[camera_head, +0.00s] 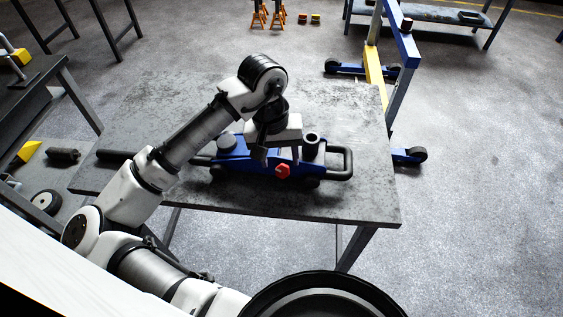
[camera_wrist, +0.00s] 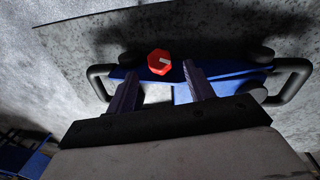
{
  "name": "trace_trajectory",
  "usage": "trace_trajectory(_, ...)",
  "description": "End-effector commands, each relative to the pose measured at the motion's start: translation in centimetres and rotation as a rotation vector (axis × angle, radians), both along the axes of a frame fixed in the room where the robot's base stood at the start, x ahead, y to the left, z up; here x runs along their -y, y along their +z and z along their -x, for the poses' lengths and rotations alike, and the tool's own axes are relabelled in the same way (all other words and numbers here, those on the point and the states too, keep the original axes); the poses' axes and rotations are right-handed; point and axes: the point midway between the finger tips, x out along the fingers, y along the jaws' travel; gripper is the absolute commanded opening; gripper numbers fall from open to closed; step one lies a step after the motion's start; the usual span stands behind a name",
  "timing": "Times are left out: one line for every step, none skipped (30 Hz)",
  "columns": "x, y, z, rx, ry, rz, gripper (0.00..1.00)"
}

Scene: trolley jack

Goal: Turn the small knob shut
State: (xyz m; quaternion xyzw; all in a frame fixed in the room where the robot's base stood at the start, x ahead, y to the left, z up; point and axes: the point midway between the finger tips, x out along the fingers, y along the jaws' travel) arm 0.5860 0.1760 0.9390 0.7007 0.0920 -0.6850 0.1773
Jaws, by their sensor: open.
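The small knob (camera_head: 283,171) is red and faceted and sits on the near side of the blue trolley jack (camera_head: 236,168). In the wrist view the knob (camera_wrist: 159,61) carries a pale bar mark on its face. My gripper (camera_head: 281,160) is above the jack, close to the knob. In the wrist view the two fingers of my gripper (camera_wrist: 158,80) are spread apart, with the knob just beyond the gap between their tips. I cannot tell whether either finger touches the jack.
The jack stands on a grey worktable (camera_head: 330,204). Its black loop handle (camera_head: 346,162) is at the right end, and a dark bar (camera_head: 115,155) lies to the left. A blue and yellow crane frame (camera_head: 397,75) stands behind the table at right.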

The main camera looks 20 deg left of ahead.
Motion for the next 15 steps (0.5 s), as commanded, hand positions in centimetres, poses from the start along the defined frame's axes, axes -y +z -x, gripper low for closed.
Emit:
trace_trajectory(0.1, -0.8, 0.1, -0.003, 0.001, 0.002, 0.53)
trace_trajectory(0.2, -1.2, 0.0, -0.002, 0.001, 0.002, 0.53)
trace_trajectory(0.2, -1.8, 0.0, -0.001, 0.001, 0.003, 0.53)
trace_trajectory(0.3, -2.1, -0.1, -0.002, 0.001, 0.002, 0.53)
trace_trajectory(0.3, -2.4, -0.1, -0.001, 0.001, 0.001, 0.53)
trace_trajectory(0.3, -2.8, -0.1, 0.0, 0.001, 0.001, 0.53)
trace_trajectory(0.4, -3.0, -0.1, -0.001, 0.0, 0.001, 0.53)
trace_trajectory(0.4, -3.2, -0.1, 0.0, 0.0, 0.001, 0.53)
trace_trajectory(0.4, -3.3, -0.2, 0.0, 0.0, 0.001, 0.53)
trace_trajectory(0.4, -3.4, -0.2, 0.0, 0.0, 0.001, 0.53)
trace_trajectory(0.4, -3.5, -0.2, 0.001, 0.0, 0.001, 0.53)
trace_trajectory(0.4, -3.5, -0.2, 0.001, 0.0, 0.001, 0.53)
trace_trajectory(0.4, -3.6, -0.2, 0.001, 0.0, 0.0, 0.53)
trace_trajectory(0.4, -3.6, -0.2, 0.001, 0.0, 0.001, 0.53)
trace_trajectory(0.4, -3.6, -0.2, 0.001, 0.0, 0.001, 0.53)
